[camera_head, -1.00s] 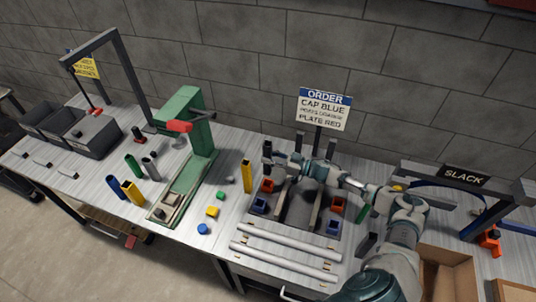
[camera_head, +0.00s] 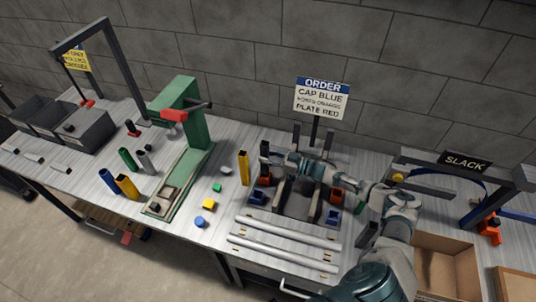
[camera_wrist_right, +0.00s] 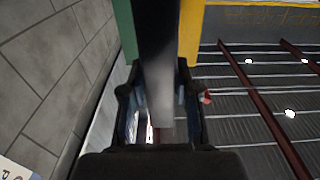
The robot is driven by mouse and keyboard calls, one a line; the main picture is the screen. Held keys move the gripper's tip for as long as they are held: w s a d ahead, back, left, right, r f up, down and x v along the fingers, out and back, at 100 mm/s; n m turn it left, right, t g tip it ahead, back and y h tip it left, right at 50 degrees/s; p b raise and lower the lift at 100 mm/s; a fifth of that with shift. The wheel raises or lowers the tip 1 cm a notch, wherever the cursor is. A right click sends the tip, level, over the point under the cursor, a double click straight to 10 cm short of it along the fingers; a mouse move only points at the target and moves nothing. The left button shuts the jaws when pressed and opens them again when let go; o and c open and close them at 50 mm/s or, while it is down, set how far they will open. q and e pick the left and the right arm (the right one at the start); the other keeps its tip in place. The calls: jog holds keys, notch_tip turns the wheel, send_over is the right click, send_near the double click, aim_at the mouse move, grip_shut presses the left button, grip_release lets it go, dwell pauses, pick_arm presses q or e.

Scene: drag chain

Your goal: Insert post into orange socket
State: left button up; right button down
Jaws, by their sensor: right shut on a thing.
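My right gripper (camera_head: 280,160) is shut on a dark post (camera_head: 264,153) at the left back corner of the dark fixture. The post also fills the middle of the right wrist view (camera_wrist_right: 160,65), between the gripper's fingers (camera_wrist_right: 158,95). In the head view the post is upright, its lower end at or just above the left orange socket (camera_head: 266,181). I cannot tell whether it has entered. A second orange socket (camera_head: 337,195) is at the fixture's right. Blue sockets (camera_head: 257,197) (camera_head: 332,217) sit in front of the orange ones. My left gripper is out of view.
A tall yellow tube (camera_head: 244,168) stands just left of the fixture. The green press (camera_head: 185,125) is farther left. Two pale rails (camera_head: 285,243) lie in front. An order sign (camera_head: 321,97) stands behind, and an open box (camera_head: 445,262) is at right.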

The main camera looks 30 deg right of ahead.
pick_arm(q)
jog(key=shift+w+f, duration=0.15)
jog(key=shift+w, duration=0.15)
pick_arm(e)
jog(key=shift+a+f, duration=0.2)
jog(key=shift+f, duration=0.1)
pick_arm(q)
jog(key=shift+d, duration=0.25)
pick_arm(e)
jog(key=shift+d+f, duration=0.1)
jog(key=shift+d, duration=0.3)
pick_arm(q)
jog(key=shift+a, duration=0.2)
pick_arm(e)
jog(key=shift+a, duration=0.15)
jog(key=shift+s+a, duration=0.1)
jog(key=shift+a, duration=0.3)
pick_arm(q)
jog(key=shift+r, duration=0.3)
pick_arm(e)
jog(key=shift+d, duration=0.25)
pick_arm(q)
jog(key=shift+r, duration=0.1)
pick_arm(e)
jog(key=shift+d, duration=0.15)
